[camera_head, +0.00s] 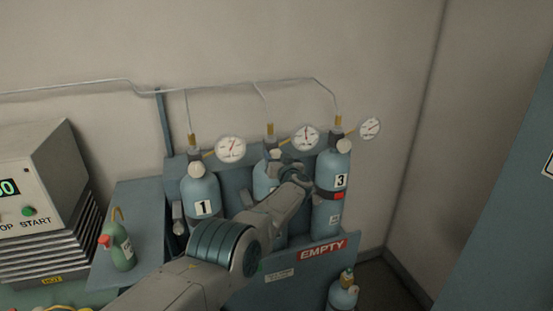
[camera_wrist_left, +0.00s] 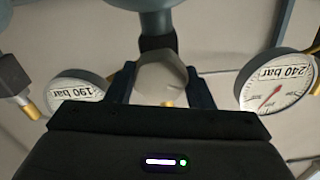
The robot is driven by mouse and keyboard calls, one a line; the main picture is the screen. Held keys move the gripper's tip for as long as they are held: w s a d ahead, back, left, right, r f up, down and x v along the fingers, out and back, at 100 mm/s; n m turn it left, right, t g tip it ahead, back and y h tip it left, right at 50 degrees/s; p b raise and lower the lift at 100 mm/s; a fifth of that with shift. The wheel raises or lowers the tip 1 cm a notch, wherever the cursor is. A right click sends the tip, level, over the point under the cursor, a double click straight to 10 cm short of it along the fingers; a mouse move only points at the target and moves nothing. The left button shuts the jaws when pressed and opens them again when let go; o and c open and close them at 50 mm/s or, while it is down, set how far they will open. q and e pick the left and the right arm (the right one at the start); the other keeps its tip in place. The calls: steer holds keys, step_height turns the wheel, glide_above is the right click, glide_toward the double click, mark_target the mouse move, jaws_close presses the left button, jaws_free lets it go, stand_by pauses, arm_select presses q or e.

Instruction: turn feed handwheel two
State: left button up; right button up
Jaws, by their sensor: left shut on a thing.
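The handwheel of cylinder two (camera_wrist_left: 160,76) is a pale faceted knob in the left wrist view, between my dark fingers. Its pale top (camera_head: 275,154) also shows in the head view. My left gripper (camera_head: 284,165) reaches it from the front and is shut on it. The blue cylinder two (camera_head: 261,182) stands in the middle of the rack, its front and number mostly hidden by my arm. My right gripper is in neither view.
Cylinder 1 (camera_head: 201,188) and cylinder 3 (camera_head: 331,205) stand on either side. Round gauges (camera_head: 230,149) and thin pipes are above. A front panel reads EMPTY (camera_head: 322,250). A small green bottle (camera_head: 122,252) stands left; another cylinder (camera_head: 343,294) is low at right.

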arm_select(q)
steer(key=m, duration=0.6)
steer(key=shift+w+r, duration=0.1)
steer(key=shift+r, duration=0.15)
steer(key=m+b, duration=0.1)
steer(key=m, duration=0.6)
steer(key=shift+d, duration=0.1)
stand_by(0.3)
steer(key=o, duration=0.8)
steer(key=shift+f, duration=0.1)
steer(key=shift+o, duration=0.8)
steer(key=shift+w, duration=0.1)
steer(key=shift+f, duration=0.2)
